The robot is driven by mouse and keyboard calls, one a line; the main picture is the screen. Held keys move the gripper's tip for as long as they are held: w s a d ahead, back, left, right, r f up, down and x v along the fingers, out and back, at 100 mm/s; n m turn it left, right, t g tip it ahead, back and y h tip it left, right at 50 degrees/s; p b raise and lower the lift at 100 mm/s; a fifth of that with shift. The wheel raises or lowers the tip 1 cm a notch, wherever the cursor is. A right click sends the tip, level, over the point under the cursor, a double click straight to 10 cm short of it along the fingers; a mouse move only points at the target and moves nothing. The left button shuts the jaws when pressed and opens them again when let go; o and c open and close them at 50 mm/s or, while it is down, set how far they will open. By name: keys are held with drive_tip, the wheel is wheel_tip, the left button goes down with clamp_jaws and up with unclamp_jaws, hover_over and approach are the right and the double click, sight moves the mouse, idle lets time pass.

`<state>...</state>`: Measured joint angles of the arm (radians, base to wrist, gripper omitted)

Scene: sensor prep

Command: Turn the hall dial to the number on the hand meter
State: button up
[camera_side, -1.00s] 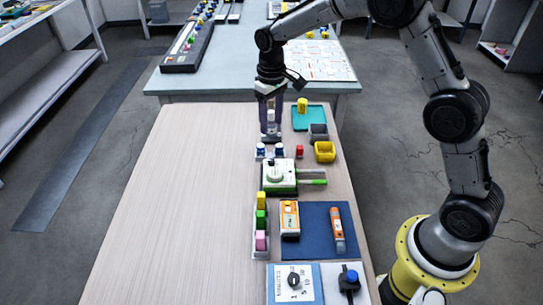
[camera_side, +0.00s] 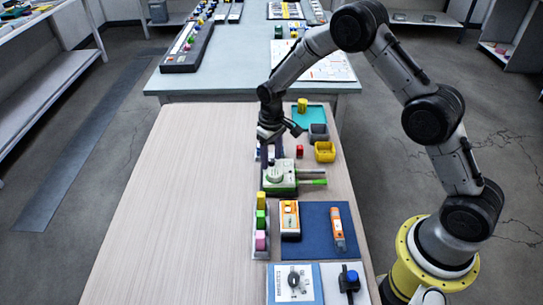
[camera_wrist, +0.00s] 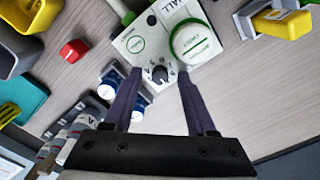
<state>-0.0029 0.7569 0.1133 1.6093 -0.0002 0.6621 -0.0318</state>
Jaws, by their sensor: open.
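The hall unit (camera_side: 279,178) is a white box with green trim and a round top in the side view. In the wrist view its white panel (camera_wrist: 135,42) has partly visible lettering "ALL" and a dark dial knob (camera_wrist: 159,74) with small numbers around it. My gripper (camera_wrist: 158,72) is open, its two purple fingers on either side of the knob in that picture; I cannot tell their height above it. In the side view my gripper (camera_side: 270,155) is just behind the unit. An orange hand-held meter (camera_side: 338,229) lies on the blue mat; its number is too small to read.
Another orange instrument (camera_side: 289,218) lies left on the blue mat (camera_side: 316,211). A rack of coloured blocks (camera_side: 261,225) stands nearby. A red block (camera_side: 300,151), a yellow bin (camera_side: 325,152) and a grey bin (camera_side: 318,132) are behind. The table's left side is clear.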

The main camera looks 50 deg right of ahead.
clamp_jaws()
idle(0.3)
drive_tip(key=shift+m, duration=0.4)
drive_tip(key=m, duration=0.3)
drive_tip(key=shift+m, duration=2.5)
unclamp_jaws()
